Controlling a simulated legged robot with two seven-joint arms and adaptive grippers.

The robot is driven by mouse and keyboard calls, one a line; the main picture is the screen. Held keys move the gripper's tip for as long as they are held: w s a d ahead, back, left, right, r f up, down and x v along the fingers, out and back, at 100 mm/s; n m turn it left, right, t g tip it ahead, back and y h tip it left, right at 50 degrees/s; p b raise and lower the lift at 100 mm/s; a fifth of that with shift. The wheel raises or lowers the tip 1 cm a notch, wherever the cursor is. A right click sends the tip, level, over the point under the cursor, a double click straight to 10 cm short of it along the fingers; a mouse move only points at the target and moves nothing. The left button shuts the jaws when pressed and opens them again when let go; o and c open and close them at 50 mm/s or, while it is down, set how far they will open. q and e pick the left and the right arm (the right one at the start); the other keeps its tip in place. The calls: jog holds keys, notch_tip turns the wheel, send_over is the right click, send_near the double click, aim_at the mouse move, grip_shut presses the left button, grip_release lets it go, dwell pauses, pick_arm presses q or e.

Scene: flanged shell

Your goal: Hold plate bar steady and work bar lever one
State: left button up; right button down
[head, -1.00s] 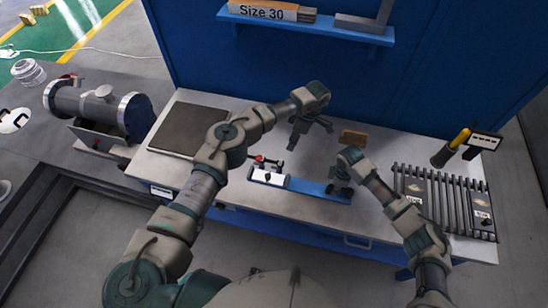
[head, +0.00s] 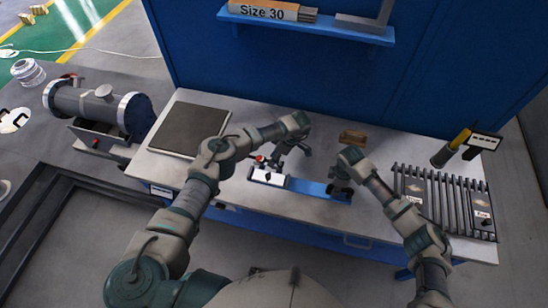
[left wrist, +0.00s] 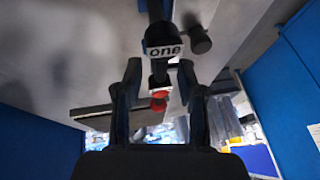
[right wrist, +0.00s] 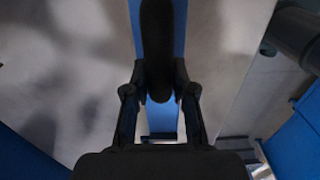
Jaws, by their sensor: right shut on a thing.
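The plate bar (head: 308,187) is a blue bar with a white block at its left end, lying near the front edge of the bench. A lever with a red part (head: 260,160) stands at that end. In the left wrist view a dark lever with a white tag "one" (left wrist: 163,49) shows just beyond and between my fingertips. My left gripper (head: 279,160) is open beside the lever; it also shows in the left wrist view (left wrist: 160,72). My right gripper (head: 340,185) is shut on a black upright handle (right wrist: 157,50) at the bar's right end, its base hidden.
A dark flat plate (head: 188,130) lies on the bench at left, with a flanged metal shell (head: 88,103) beyond it. A small brown block (head: 352,138) sits behind the bar. A slatted rack (head: 445,200) stands at right. The blue wall (head: 330,80) closes the back.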

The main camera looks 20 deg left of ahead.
jog(key=shift+d+f, duration=0.15)
jog(key=shift+f, duration=0.05)
pick_arm(q)
grip_shut()
